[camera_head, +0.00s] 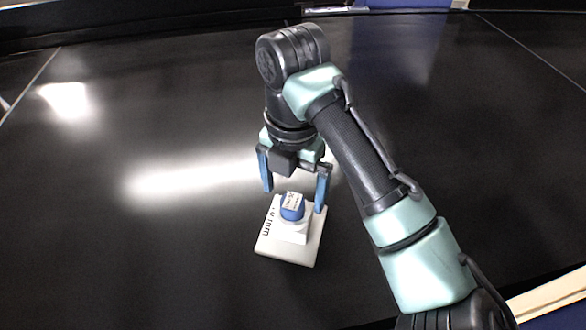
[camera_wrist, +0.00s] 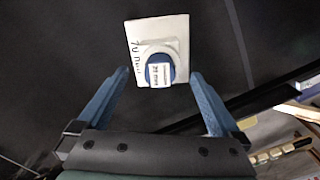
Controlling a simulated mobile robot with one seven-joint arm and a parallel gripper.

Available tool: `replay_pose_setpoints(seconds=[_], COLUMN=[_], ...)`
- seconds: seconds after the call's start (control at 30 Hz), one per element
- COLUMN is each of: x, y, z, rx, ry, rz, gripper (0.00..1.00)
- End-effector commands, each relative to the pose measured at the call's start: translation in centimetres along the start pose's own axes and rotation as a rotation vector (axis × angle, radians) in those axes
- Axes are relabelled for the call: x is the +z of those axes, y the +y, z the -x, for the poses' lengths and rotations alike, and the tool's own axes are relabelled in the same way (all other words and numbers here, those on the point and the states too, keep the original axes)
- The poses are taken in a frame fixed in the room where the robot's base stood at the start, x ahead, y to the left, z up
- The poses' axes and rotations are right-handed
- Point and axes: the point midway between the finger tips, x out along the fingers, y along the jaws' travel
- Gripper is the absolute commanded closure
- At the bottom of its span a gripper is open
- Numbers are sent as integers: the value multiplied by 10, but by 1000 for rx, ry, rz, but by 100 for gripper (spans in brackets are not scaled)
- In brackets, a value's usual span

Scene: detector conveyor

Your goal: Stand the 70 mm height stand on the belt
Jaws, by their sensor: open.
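The 70 mm height stand (camera_head: 287,258) is a white square plate with a raised white block and a blue round top that bears a white label. It stands upright on the black belt (camera_head: 180,225). Dark lettering runs along the plate's left edge. The stand also shows in the wrist view (camera_wrist: 139,35), ahead of the fingers. My gripper (camera_head: 294,196) is open, its blue fingers on either side of the blue top, with a visible gap at the left finger. In the wrist view my gripper (camera_wrist: 155,88) is empty, and the stand's top lies just beyond the fingertips.
The belt around the stand is wide and clear, with bright reflections. A pale edge (camera_head: 550,300) lies at the lower right. In the wrist view several small light objects sit on a shelf (camera_wrist: 285,150) at the right, beyond the belt's edge.

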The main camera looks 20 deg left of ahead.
Motion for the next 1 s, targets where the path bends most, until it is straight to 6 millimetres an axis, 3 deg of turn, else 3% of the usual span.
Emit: replay_pose_setpoints(seconds=[0.3, 0.73, 0.87, 0.97, 1.0], x=[1, 0, 6, 17, 23], y=[0, 3, 34, 82, 100], z=[42, 50, 61, 92, 114], rx=[-1, 10, 140, 398, 539], ry=[-2, -6, -93, -211, -253], rz=[-1, -7, -96, -276, -374], gripper=[0, 0, 0, 0, 0])
